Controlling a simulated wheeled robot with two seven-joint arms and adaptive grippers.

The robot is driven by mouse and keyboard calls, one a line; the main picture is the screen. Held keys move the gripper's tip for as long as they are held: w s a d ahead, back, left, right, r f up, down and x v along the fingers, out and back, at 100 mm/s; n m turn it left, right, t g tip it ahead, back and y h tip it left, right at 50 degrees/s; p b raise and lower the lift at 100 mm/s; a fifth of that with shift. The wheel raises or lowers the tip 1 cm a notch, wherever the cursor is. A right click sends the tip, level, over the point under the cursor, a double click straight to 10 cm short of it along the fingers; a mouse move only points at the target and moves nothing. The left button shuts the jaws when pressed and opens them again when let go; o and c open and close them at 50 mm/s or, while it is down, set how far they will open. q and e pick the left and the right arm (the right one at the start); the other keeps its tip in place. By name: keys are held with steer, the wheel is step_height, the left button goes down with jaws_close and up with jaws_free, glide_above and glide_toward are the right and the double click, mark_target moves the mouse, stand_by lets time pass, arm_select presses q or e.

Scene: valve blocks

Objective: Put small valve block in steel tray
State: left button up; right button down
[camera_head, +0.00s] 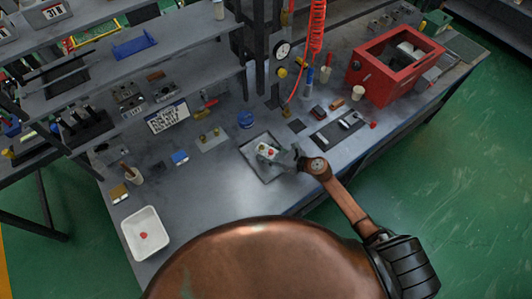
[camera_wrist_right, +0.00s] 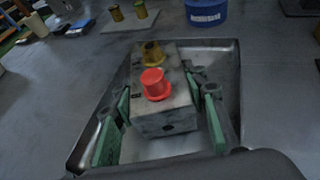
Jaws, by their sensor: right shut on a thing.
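The small valve block (camera_head: 267,152) is a grey metal block with a red cap and a brass-yellow fitting on top. In the wrist view the block (camera_wrist_right: 166,118) sits upright between the green pads of my right gripper (camera_wrist_right: 160,110), which is shut on it. In the head view my right gripper (camera_head: 279,156) reaches in from the right. The steel tray (camera_head: 247,146) is shallow, and its rim (camera_wrist_right: 222,44) surrounds the block in the wrist view. The block is inside the tray's outline; I cannot tell whether it touches the floor. My left gripper is not in view.
A blue round container (camera_head: 246,120) stands behind the tray, and brass fittings (camera_head: 209,138) lie to its left. A white bin (camera_head: 146,234) with a red piece is at the front left. A red box (camera_head: 393,66) stands at the right.

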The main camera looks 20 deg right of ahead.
steer(key=c, duration=1.2)
jaws_free()
steer(key=shift+r+p, duration=0.2)
steer(key=shift+p, duration=0.1)
steer(key=v, duration=1.2)
steer(key=shift+b, duration=0.4)
steer(key=shift+a, duration=0.1)
